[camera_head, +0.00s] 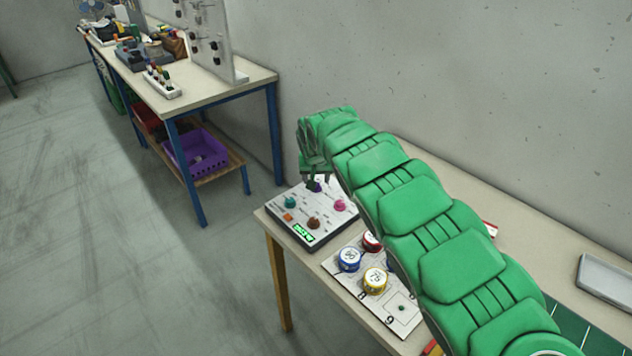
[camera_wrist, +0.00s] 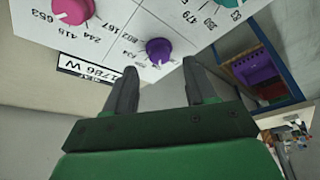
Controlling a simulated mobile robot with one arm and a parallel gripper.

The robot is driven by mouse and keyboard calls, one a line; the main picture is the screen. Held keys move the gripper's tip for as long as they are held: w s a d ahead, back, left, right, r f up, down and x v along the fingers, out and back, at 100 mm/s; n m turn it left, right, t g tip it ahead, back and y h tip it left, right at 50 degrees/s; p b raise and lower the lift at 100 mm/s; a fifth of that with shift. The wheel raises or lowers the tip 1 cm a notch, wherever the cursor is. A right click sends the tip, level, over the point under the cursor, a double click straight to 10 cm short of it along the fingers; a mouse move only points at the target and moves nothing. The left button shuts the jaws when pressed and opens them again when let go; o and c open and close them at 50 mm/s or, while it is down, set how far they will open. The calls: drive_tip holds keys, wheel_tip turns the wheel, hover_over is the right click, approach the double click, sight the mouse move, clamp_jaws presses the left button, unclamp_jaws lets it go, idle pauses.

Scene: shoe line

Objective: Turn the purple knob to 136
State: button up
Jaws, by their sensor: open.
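The purple knob (camera_wrist: 159,50) sits on a pale control panel (camera_wrist: 130,25) with printed numbers around its knobs. In the wrist view it lies between and just beyond the tips of my two fingers, with a gap on each side. My gripper (camera_wrist: 160,75) is open and empty. In the head view my gripper (camera_head: 315,180) hangs over the back of the panel (camera_head: 320,235), and only a little of the purple knob (camera_head: 314,187) shows beneath it. The number the knob points at cannot be read.
A pink knob (camera_head: 340,205), teal knob (camera_head: 290,202), brown knob (camera_head: 314,222) and orange knob (camera_head: 287,217) stand close by on the panel. A lit green display (camera_head: 303,232) is at its front. Round blue (camera_head: 348,259) and yellow (camera_head: 375,280) pieces sit on a nearby board.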

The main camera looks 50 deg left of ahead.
drive_tip(key=shift+x, duration=1.6)
clamp_jaws()
